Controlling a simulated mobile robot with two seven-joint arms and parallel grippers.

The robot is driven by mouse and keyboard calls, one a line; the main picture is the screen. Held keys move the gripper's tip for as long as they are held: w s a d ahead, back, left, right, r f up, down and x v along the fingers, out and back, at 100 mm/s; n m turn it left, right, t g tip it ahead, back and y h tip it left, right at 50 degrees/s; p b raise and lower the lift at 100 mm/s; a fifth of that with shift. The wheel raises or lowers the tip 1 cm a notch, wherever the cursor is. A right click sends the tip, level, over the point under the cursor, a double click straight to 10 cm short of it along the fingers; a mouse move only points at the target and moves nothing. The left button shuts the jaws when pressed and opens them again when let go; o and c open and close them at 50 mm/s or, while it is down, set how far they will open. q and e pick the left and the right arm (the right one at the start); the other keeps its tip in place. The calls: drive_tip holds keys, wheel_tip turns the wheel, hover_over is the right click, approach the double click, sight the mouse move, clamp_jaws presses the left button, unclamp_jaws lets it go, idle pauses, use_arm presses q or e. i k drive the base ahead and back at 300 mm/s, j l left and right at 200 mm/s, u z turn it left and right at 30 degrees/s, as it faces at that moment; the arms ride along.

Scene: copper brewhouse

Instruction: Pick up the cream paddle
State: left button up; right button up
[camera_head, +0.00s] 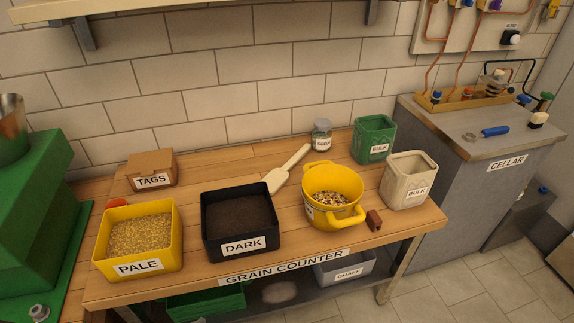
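The cream paddle (286,168) lies on the wooden grain counter (194,178), slanting from lower left to upper right. Its broad end is at the lower left, close to the back right corner of the black DARK bin (240,223). Its narrow handle points toward the wall. Neither of my grippers shows in the head view.
A yellow PALE bin (138,238), a TAGS box (151,170), a small lidded jar (321,135), a green BULK bin (373,139) and a cream BULK bin (408,180) stand on the counter. A small brown block (374,220) lies near the front edge. A shelf (100,8) hangs above.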

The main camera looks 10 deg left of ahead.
sight(275, 179)
drive_tip(key=i+l+u, duration=0.15)
drive_tip(key=i+u, duration=0.3)
drive_tip(key=i+l+u, duration=0.2)
drive_tip(key=u, duration=0.2)
drive_tip(key=l, duration=0.1)
